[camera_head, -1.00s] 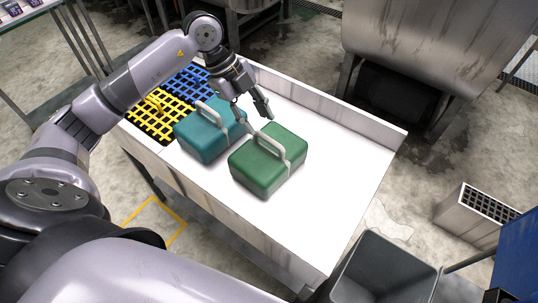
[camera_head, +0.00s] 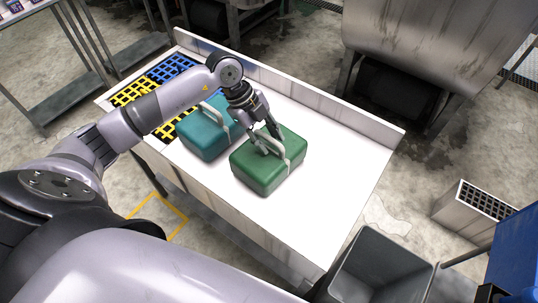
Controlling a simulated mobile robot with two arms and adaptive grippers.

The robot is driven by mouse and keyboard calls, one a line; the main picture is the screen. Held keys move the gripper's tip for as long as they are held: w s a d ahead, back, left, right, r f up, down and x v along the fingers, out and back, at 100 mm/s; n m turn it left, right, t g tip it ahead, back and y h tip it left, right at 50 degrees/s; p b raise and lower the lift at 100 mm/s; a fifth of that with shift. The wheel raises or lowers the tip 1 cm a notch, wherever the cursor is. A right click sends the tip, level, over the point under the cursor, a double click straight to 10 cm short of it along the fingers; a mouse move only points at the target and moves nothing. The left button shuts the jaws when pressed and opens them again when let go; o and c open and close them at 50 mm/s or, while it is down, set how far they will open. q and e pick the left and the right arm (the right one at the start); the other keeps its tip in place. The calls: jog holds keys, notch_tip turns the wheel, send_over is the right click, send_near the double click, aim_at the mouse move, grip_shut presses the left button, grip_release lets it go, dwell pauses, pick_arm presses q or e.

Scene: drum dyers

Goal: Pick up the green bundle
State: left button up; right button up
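The green bundle (camera_head: 266,173) is a rounded dark green block with a pale strap handle (camera_head: 286,154) across its top. It sits on the white table (camera_head: 330,185) in the head view. My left gripper (camera_head: 269,143) is low over the top of the green bundle, with its fingers spread beside the handle. I cannot tell whether the fingers touch the bundle or its handle. A teal bundle (camera_head: 200,137) with a similar handle stands just left of the green one. My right gripper is not in view.
Yellow (camera_head: 135,91) and blue (camera_head: 172,67) grids lie at the table's left end. A low rim (camera_head: 330,100) runs along its far side. A grey bin (camera_head: 380,268) stands off the near right corner. The table's right part is bare.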

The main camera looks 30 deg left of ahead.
pick_arm(q)
grip_shut()
jog(key=shift+r, duration=0.1)
dwell(0.8)
